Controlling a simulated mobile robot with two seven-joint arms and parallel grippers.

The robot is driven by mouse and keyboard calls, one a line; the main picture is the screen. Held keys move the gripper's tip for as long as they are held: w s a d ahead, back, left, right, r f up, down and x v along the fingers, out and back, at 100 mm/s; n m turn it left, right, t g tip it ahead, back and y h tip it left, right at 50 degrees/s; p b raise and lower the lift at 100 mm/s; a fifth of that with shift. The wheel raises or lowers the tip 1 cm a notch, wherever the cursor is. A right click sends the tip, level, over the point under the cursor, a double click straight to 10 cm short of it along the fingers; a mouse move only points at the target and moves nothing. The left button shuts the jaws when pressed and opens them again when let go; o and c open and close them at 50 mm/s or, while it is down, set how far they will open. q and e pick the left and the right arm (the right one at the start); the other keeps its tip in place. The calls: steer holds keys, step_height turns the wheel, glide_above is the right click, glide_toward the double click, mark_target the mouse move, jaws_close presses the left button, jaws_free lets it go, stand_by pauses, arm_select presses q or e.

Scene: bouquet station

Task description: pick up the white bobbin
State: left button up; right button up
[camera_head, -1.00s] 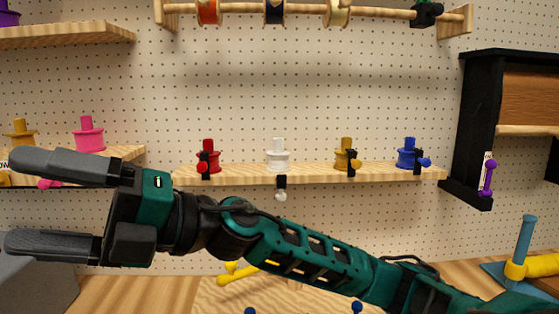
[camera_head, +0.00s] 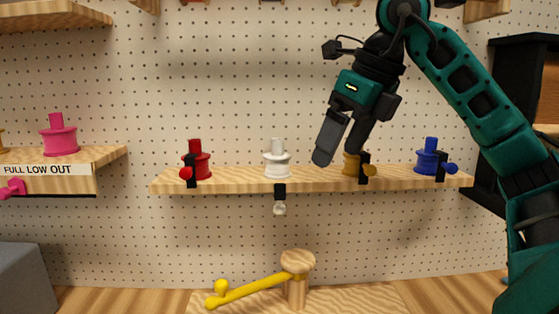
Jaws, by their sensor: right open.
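The white bobbin (camera_head: 277,160) stands upright on the wooden shelf (camera_head: 230,182) in the middle of the head view, between the red and the yellow bobbin. A black clip with a white knob (camera_head: 279,208) hangs at the shelf's front edge below it. My right gripper (camera_head: 337,152) points downward, to the right of the white bobbin and apart from it. Its fingers are open with nothing between them, and they partly cover the yellow bobbin (camera_head: 351,165). My left gripper is out of view.
A red bobbin (camera_head: 202,162) and a blue bobbin (camera_head: 427,158) stand on the same shelf, with black clips at its front. A pink bobbin (camera_head: 59,136) is on a left shelf. A yellow lever (camera_head: 250,288) on a wooden post (camera_head: 297,270) is below. Pegboard lies behind.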

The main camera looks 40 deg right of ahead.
steer(key=b, duration=0.2)
glide_toward(276, 155)
steer(key=f, duration=0.3)
steer(key=w+d+f, duration=0.1)
steer(key=f, duration=0.1)
steer(key=shift+w+a, duration=0.1)
steer(key=shift+w, duration=0.75)
steer(key=x, duration=0.5)
steer(key=shift+w+b, duration=0.15)
steer(key=shift+b, duration=0.15)
steer(key=shift+c, duration=0.4)
steer(key=c, duration=1)
